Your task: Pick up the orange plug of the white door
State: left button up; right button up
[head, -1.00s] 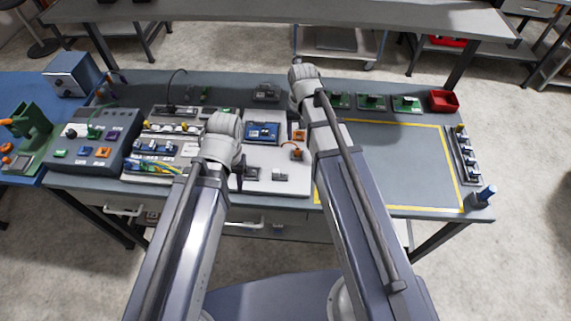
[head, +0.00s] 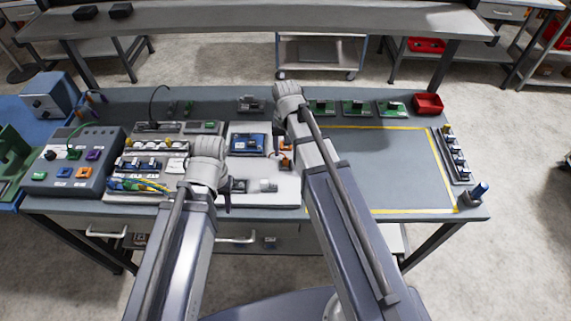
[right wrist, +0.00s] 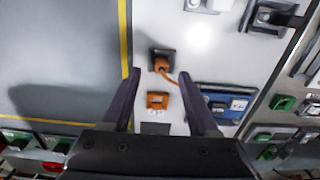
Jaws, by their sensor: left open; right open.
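The orange plug (right wrist: 161,64) sits in a dark square socket on a white panel (right wrist: 206,45) in the right wrist view, with an orange cable curving from it. An orange block (right wrist: 157,101) lies closer to my wrist on the same panel. In the head view the orange parts (head: 286,151) show just beside my right arm, partly hidden by it. My right gripper (right wrist: 160,74) is open and empty, its fingers on either side of the plug's line in the picture. My left gripper (head: 226,191) is over the white panel's left part; its fingers are barely visible.
A blue module (right wrist: 224,103) is on the panel beside the orange block. A yellow-outlined grey area (head: 385,170) to the right is clear. Green boards (head: 357,108) and a red bin (head: 429,103) line the back. A dark switch box (head: 70,165) stands left.

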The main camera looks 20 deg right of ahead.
aim_at(286, 158)
notch_tip(286, 158, down, 4)
jog(key=b, duration=0.3)
jog(key=shift+w+f+b, duration=0.15)
jog(key=shift+f+b, duration=0.05)
jog(key=shift+b, duration=0.15)
jog(key=shift+r, duration=0.1)
grip_shut()
